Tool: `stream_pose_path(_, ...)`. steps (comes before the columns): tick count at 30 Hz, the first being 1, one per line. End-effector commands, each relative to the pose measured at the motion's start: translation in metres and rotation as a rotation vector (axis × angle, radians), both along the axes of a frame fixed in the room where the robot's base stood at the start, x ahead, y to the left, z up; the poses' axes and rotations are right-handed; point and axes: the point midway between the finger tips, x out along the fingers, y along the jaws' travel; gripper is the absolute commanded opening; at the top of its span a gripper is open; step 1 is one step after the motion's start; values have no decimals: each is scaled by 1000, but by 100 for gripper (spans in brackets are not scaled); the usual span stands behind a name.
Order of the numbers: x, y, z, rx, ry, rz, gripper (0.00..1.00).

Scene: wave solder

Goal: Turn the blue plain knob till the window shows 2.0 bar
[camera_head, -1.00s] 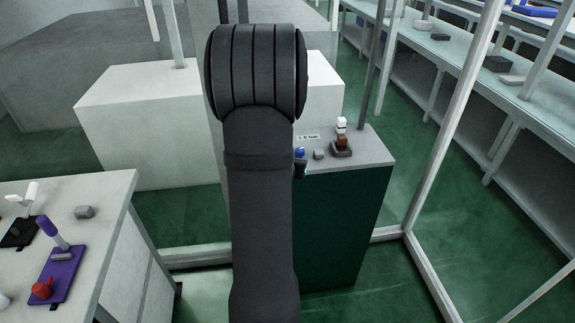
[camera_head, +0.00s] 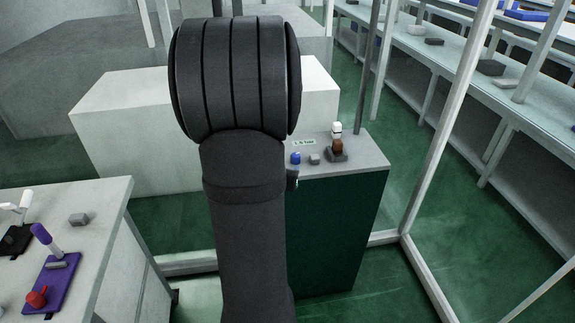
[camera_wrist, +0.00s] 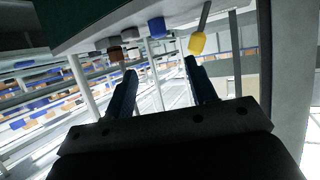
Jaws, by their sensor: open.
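The blue knob (camera_head: 296,158) stands on the green cabinet's grey top (camera_head: 362,160), just right of my arm in the head view. A small pale window (camera_head: 304,142) lies behind it; its figures are too small to read surely. In the wrist view the scene is tipped over, and the blue knob (camera_wrist: 157,27) sticks out from the panel edge beyond the fingertips. My gripper (camera_wrist: 160,66) is open and empty, with its two fingers apart and clear of the knob. In the head view my arm hides most of the gripper.
A small grey block (camera_head: 314,159) sits right of the knob, then a brown and white handle (camera_head: 337,143) on a dark base. A yellow-ended part (camera_wrist: 197,42) shows beside the knob in the wrist view. A white bench (camera_head: 95,225) with levers stands at left.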

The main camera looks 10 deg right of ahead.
Motion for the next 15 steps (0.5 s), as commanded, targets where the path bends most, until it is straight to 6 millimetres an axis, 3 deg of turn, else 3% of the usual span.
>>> stream_pose_path(9,66,-18,5,-3,238,192,52)
stream_pose_path(15,96,-36,21,-21,404,377,52)
